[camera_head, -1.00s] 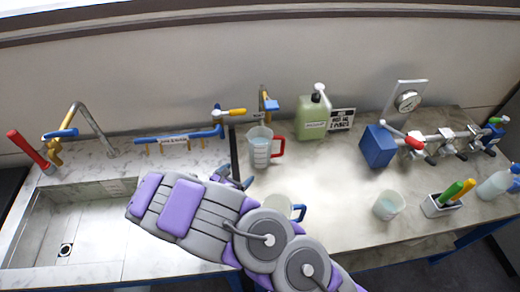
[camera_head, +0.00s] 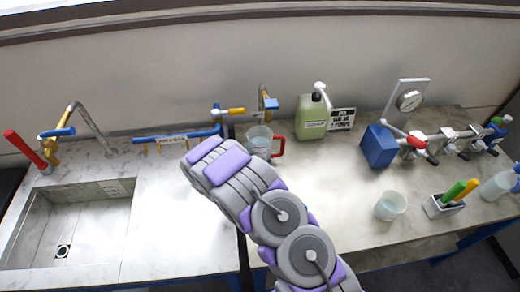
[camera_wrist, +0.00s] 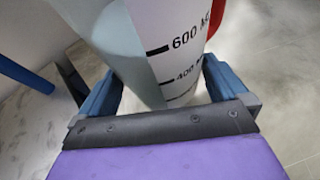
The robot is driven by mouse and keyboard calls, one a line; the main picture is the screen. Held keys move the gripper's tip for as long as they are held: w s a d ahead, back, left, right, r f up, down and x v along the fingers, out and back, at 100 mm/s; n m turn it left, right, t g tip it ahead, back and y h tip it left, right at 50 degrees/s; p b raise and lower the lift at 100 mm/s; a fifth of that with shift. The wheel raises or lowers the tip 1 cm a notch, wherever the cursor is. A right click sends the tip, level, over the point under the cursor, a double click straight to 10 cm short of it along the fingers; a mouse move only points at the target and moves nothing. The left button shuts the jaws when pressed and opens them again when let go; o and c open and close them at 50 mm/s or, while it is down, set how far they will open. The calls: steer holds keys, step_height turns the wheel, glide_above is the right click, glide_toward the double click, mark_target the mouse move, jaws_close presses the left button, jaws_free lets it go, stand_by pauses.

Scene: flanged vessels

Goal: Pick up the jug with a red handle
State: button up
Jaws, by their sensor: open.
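The jug with a red handle (camera_head: 259,140) stands upright on the counter towards the back, near the middle of the head view. It is clear with a pale blue content, and its red handle (camera_head: 278,147) points right. In the wrist view the jug (camera_wrist: 165,60) is large and close, with "600" and "400" marks, and part of the red handle shows at the top right. My gripper (camera_wrist: 158,92) is open, with its blue fingers on either side of the jug's lower part. I cannot tell whether they touch it. In the head view my arm hides the gripper.
A green bottle (camera_head: 313,117) and a small sign (camera_head: 341,119) stand right of the jug. Taps (camera_head: 266,100) rise behind it. A blue box (camera_head: 379,146), a beaker (camera_head: 391,206) and a pen holder (camera_head: 444,205) are further right. The sink (camera_head: 70,225) is at left.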

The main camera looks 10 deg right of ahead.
steer(key=shift+w+d+f, duration=0.1)
steer(key=shift+w+d, duration=0.15)
steer(key=shift+w, duration=0.05)
steer(key=shift+a, duration=0.1)
steer(key=c, duration=1.4)
steer(key=shift+c, duration=0.2)
